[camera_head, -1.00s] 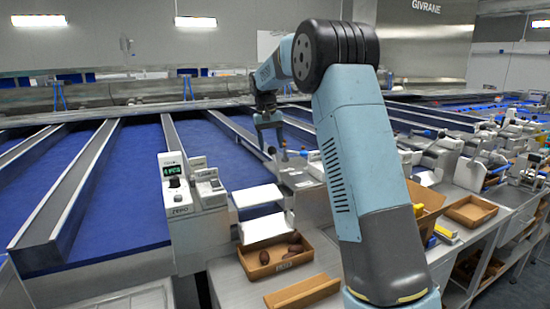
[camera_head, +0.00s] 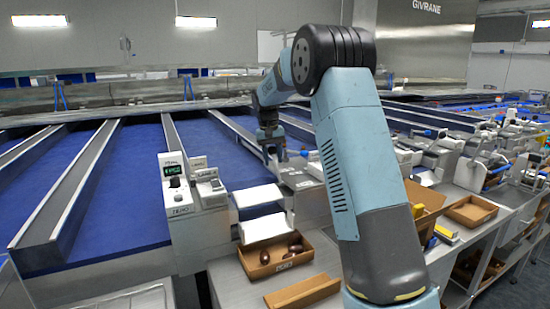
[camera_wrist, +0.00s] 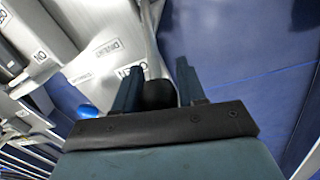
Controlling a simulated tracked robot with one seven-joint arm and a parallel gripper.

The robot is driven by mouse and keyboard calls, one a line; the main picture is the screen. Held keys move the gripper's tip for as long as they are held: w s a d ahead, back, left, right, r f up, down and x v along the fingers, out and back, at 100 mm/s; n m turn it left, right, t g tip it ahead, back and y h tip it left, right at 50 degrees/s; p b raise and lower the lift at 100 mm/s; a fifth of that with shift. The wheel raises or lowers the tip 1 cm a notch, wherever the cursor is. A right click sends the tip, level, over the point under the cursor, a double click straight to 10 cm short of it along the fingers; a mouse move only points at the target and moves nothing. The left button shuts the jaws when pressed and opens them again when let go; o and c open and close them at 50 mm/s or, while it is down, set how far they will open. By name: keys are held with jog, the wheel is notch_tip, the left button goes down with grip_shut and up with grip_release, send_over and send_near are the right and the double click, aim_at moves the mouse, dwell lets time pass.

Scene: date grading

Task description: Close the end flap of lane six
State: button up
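My gripper (camera_head: 272,152) hangs over the lane-end machinery near the middle of the head view. In the wrist view its two fingers (camera_wrist: 157,88) stand apart. A dark round knob (camera_wrist: 160,94) shows between and beyond the fingertips; I cannot tell whether they touch it. A grey metal housing (camera_wrist: 105,50) with small lettered labels lies beside it. In the head view a grey lane-end unit (camera_head: 298,178) sits below my gripper. No lane number is readable, and I cannot tell which part is the flap of lane six.
White sloped plates (camera_head: 258,196) stand left of the unit, above a cardboard tray (camera_head: 250,271) holding a few dates. A control box with a green display (camera_head: 176,183) stands further left. Blue lane belts (camera_head: 135,165) run between metal dividers. A blue ball (camera_wrist: 87,111) shows beside the fingers.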

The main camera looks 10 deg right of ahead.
grip_shut()
